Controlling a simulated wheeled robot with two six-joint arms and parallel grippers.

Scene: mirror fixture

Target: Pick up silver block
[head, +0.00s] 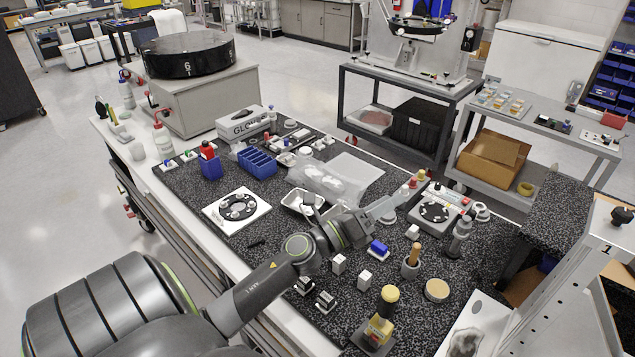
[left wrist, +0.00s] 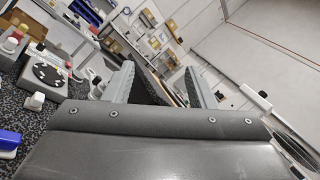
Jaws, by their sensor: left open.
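My left gripper (head: 396,200) reaches over the dark speckled mat from the left. In the left wrist view its two grey fingers (left wrist: 160,88) stand apart with nothing held between them. Two small pale blocks stand on the mat below the arm, one pale block (head: 338,264) and another pale block (head: 364,280). A smaller pale block (head: 412,232) sits near the round black fixture; a pale block also shows in the left wrist view (left wrist: 35,101). I cannot tell which of these is the silver one. My right gripper is not in view.
A blue block (head: 378,248) lies by the pale blocks. A wooden-handled tool in a grey cup (head: 411,265), a yellow-and-black item (head: 382,322) and a round tan lid (head: 437,290) stand close by. A metal tray (head: 302,203) and a clear bag (head: 326,180) lie behind the arm.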

